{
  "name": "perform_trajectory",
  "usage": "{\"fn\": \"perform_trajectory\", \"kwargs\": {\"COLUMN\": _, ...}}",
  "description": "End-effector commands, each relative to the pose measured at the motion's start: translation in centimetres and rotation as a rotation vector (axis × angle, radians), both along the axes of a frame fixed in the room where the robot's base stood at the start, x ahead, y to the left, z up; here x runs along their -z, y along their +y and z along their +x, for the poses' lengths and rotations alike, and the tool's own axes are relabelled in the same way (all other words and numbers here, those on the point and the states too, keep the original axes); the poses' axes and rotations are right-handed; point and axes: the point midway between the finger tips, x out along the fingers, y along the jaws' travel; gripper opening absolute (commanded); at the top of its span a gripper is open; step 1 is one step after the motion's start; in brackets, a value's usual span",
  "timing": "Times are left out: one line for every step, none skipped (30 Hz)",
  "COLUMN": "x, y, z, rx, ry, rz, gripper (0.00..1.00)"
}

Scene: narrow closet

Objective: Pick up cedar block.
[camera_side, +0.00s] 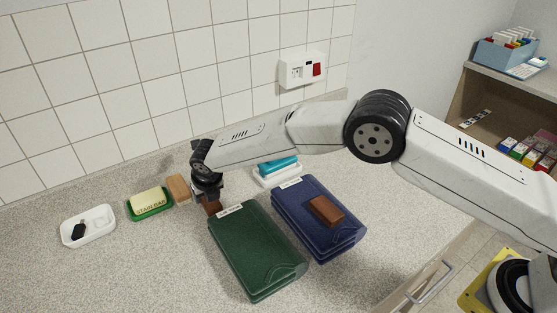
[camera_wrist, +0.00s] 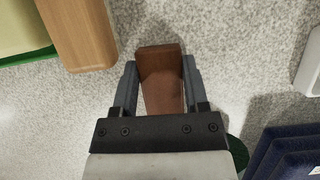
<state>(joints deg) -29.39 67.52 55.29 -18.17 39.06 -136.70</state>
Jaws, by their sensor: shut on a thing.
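My gripper (camera_side: 208,196) points down over the counter, behind the green folded item. In the wrist view my gripper (camera_wrist: 159,70) has one finger on each side of a reddish-brown block (camera_wrist: 162,92) and is shut on it. The block's lower part (camera_side: 212,208) shows under the fingers in the side view. I cannot tell whether it touches the counter. A similar reddish-brown block (camera_side: 326,211) lies on the navy folded item. A lighter tan wooden block (camera_side: 178,188) stands left of my gripper and also shows in the wrist view (camera_wrist: 78,32).
The green folded item (camera_side: 255,255) and navy folded item (camera_side: 300,205) lie close in front and to the right. A yellow stain bar (camera_side: 148,198) in a green dish and a white tray (camera_side: 100,232) stand left. A white-and-teal item (camera_side: 278,172) stands behind. The tiled wall is close.

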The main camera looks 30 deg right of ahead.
Motion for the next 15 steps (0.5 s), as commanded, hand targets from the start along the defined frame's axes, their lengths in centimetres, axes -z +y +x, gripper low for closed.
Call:
{"fn": "perform_trajectory", "kwargs": {"x": -0.1, "y": 0.0, "z": 0.0, "rx": 0.000, "ry": -0.001, "rz": 0.000, "gripper": 0.01}}
{"fn": "perform_trajectory", "kwargs": {"x": -0.1, "y": 0.0, "z": 0.0, "rx": 0.000, "ry": -0.001, "rz": 0.000, "gripper": 0.01}}
{"fn": "perform_trajectory", "kwargs": {"x": -0.2, "y": 0.0, "z": 0.0, "rx": 0.000, "ry": -0.001, "rz": 0.000, "gripper": 0.01}}
{"fn": "perform_trajectory", "kwargs": {"x": -0.3, "y": 0.0, "z": 0.0, "rx": 0.000, "ry": -0.001, "rz": 0.000, "gripper": 0.01}}
{"fn": "perform_trajectory", "kwargs": {"x": -0.5, "y": 0.0, "z": 0.0, "rx": 0.000, "ry": -0.001, "rz": 0.000, "gripper": 0.01}}
{"fn": "perform_trajectory", "kwargs": {"x": -0.7, "y": 0.0, "z": 0.0, "rx": 0.000, "ry": -0.001, "rz": 0.000, "gripper": 0.01}}
{"fn": "perform_trajectory", "kwargs": {"x": -0.8, "y": 0.0, "z": 0.0, "rx": 0.000, "ry": -0.001, "rz": 0.000, "gripper": 0.01}}
{"fn": "perform_trajectory", "kwargs": {"x": -1.1, "y": 0.0, "z": 0.0, "rx": 0.000, "ry": -0.001, "rz": 0.000, "gripper": 0.01}}
{"fn": "perform_trajectory", "kwargs": {"x": -1.4, "y": 0.0, "z": 0.0, "rx": 0.000, "ry": -0.001, "rz": 0.000, "gripper": 0.01}}
{"fn": "perform_trajectory", "kwargs": {"x": -1.8, "y": 0.0, "z": 0.1, "rx": 0.000, "ry": -0.002, "rz": 0.000, "gripper": 0.01}}
{"fn": "perform_trajectory", "kwargs": {"x": -2.1, "y": 0.0, "z": 0.1, "rx": 0.000, "ry": -0.002, "rz": 0.001, "gripper": 0.01}}
{"fn": "perform_trajectory", "kwargs": {"x": -2.6, "y": 0.0, "z": 0.1, "rx": 0.001, "ry": -0.002, "rz": 0.001, "gripper": 0.01}}
{"fn": "perform_trajectory", "kwargs": {"x": -3.0, "y": 0.0, "z": 0.1, "rx": 0.001, "ry": -0.003, "rz": 0.001, "gripper": 0.01}}
{"fn": "perform_trajectory", "kwargs": {"x": -3.4, "y": 0.0, "z": 0.0, "rx": 0.001, "ry": -0.003, "rz": 0.001, "gripper": 0.01}}
{"fn": "perform_trajectory", "kwargs": {"x": -3.5, "y": -0.1, "z": -0.3, "rx": 0.000, "ry": 0.000, "rz": 0.000, "gripper": 0.01}}
